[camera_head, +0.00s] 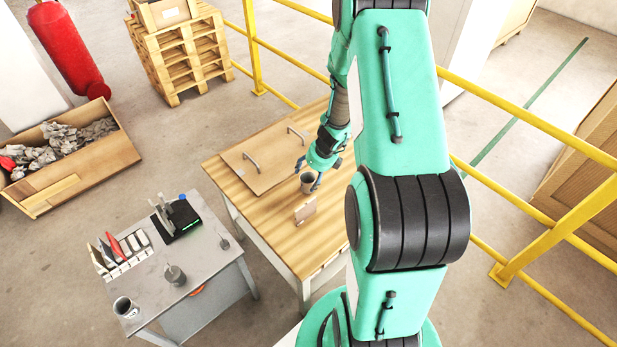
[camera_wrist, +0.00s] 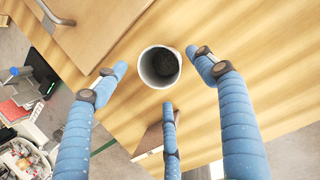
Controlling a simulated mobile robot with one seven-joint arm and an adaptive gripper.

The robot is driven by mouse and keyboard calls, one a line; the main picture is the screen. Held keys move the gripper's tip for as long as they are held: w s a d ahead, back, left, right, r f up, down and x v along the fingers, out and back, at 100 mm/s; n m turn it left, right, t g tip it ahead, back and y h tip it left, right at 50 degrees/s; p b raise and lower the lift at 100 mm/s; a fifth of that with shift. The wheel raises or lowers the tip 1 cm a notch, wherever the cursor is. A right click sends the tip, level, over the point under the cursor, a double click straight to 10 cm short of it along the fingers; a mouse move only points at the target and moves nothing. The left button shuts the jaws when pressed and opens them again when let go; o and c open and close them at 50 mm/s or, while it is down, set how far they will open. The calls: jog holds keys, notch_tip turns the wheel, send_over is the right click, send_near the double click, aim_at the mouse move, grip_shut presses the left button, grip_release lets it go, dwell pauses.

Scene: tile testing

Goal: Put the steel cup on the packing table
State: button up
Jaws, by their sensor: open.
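A grey cup (camera_head: 307,184), which looks like the steel cup, stands upright on the wooden-topped table (camera_head: 270,225), taken as the packing table. In the wrist view the cup (camera_wrist: 160,67) shows from above, with a pale rim and a dark inside. My gripper (camera_head: 311,171) is right at the cup. In the wrist view my gripper (camera_wrist: 160,76) has its three blue fingers spread around the cup, with gaps between the fingertips and its wall. The cup's underside is hidden.
A grey table (camera_head: 215,262) at left holds a dark mug (camera_head: 175,275), a white cup (camera_head: 125,308) and tools. Yellow railings (camera_head: 540,122) run behind.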

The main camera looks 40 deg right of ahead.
jog(key=p+v, duration=0.2)
jog(key=v, duration=0.5)
dwell(0.5)
jog(key=a+r+n+t, duration=0.1)
jog(key=a+r+n, duration=0.8)
jog(key=r, duration=0.4)
jog(key=a+r+n, duration=0.8)
jog(key=a+r, duration=0.3)
jog(key=r, duration=0.1)
jog(key=s+a+r+n, duration=0.6)
jog(key=s+r+n, duration=0.2)
jog(key=s+n, duration=0.1)
jog(key=s+a+r+n, duration=0.6)
jog(key=s+r+n, duration=0.2)
jog(key=s+n, duration=0.2)
jog(key=shift+s+t+h, duration=0.3)
jog(key=shift+s+t, duration=0.1)
jog(key=shift+s, duration=0.25)
